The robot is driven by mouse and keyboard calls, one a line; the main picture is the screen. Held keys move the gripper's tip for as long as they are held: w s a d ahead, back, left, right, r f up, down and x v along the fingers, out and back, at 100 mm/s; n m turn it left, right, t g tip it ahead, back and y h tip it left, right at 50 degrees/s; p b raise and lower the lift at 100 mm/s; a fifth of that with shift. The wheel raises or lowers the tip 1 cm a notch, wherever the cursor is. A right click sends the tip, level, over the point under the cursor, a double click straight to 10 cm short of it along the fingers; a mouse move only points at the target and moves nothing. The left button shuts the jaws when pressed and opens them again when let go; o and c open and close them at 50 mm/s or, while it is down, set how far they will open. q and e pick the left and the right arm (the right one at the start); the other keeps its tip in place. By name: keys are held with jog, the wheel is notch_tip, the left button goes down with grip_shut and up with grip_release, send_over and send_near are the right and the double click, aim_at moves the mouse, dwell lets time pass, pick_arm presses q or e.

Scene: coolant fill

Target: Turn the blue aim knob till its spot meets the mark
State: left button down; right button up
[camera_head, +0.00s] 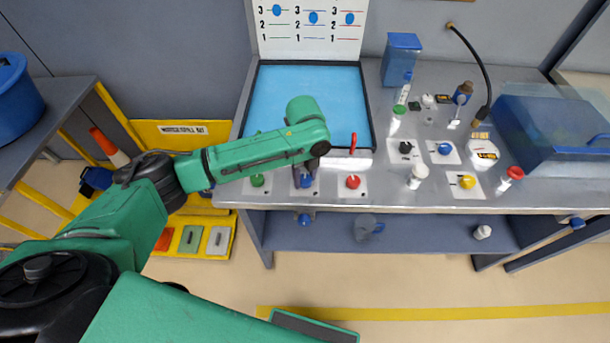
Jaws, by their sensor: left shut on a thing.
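The blue aim knob (305,182) sits on a white plate at the front edge of the bench, between a green knob (257,180) and a red knob (352,181). My left gripper (304,172) points down over the blue knob and is shut on it; the fingers and wrist hide part of the knob. A dark-framed blue panel (280,90) lies behind the knobs, partly covered by my left arm. I cannot make out a spot or mark on it. My right gripper is out of view.
Behind the panel stands a white board (310,45) with numbered lines and blue spots. To the right are a second blue knob (445,148), a black knob (405,147), a yellow knob (467,182), a white-capped bottle (418,174) and a blue see-through bin (550,135).

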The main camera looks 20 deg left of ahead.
aim_at(305, 178)
pick_arm(q)
jog(key=r+n+p, duration=0.1)
jog(key=p, duration=0.1)
jog(key=shift+n+p, duration=0.35)
jog(key=shift+n, duration=0.05)
jog(key=shift+f+n+p, duration=0.2)
jog(key=shift+n+p, duration=0.15)
jog(key=shift+n, duration=0.15)
jog(key=shift+f, duration=0.25)
jog(key=shift+c, duration=1.9)
grip_release()
notch_tip(305, 178, up, 15)
jog(key=b, duration=0.2)
jog(key=shift+f+b, duration=0.2)
jog(key=shift+b, duration=0.15)
